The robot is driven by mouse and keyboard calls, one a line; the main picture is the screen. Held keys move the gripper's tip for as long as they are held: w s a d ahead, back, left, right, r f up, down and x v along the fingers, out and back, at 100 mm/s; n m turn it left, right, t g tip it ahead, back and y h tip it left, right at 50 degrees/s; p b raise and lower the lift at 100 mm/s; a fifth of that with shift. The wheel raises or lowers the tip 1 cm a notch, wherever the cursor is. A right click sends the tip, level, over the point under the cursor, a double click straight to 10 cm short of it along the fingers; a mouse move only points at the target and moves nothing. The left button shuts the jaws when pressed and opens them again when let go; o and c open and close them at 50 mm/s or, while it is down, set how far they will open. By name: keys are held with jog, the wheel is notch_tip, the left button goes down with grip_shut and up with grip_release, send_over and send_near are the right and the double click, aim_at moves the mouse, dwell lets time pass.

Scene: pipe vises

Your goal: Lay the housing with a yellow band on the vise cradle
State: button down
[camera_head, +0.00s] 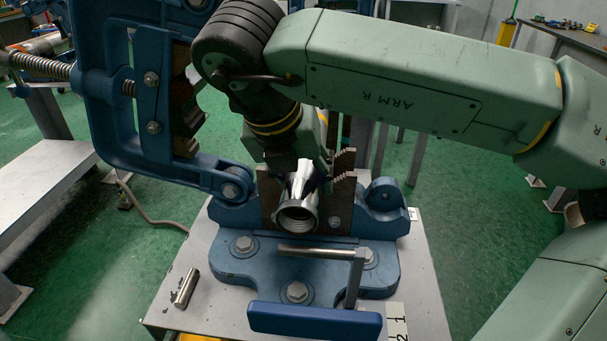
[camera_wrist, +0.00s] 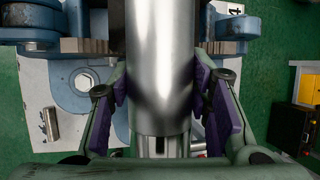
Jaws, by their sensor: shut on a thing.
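The housing (camera_head: 299,206) is a shiny metal cylinder, its open threaded end facing the head camera. I see no yellow band on its visible part. It lies between the toothed plates of the vise cradle (camera_head: 343,196); I cannot tell whether it rests on them or hangs just above. My gripper (camera_head: 308,178) reaches down onto it from above. In the wrist view the housing (camera_wrist: 157,60) runs lengthwise between the purple pads of my gripper (camera_wrist: 160,88), which is shut on it. The cradle under the housing is mostly hidden.
The blue upper yoke (camera_head: 115,110) of the vise is swung open to the left, with its screw. A blue-handled bar (camera_head: 313,320) stands in front. A short metal pin (camera_head: 186,288) lies on the grey tabletop (camera_head: 195,250). A low bench (camera_head: 45,185) is at left.

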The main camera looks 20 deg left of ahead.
jog(key=shift+f+b, duration=0.4)
jog(key=shift+b, duration=0.1)
jog(key=c, duration=1.2)
grip_release()
jog(key=shift+c, duration=0.2)
jog(key=o, duration=0.5)
jog(key=v, duration=0.7)
jog(key=shift+s+r, duration=0.1)
jog(key=shift+r, duration=0.15)
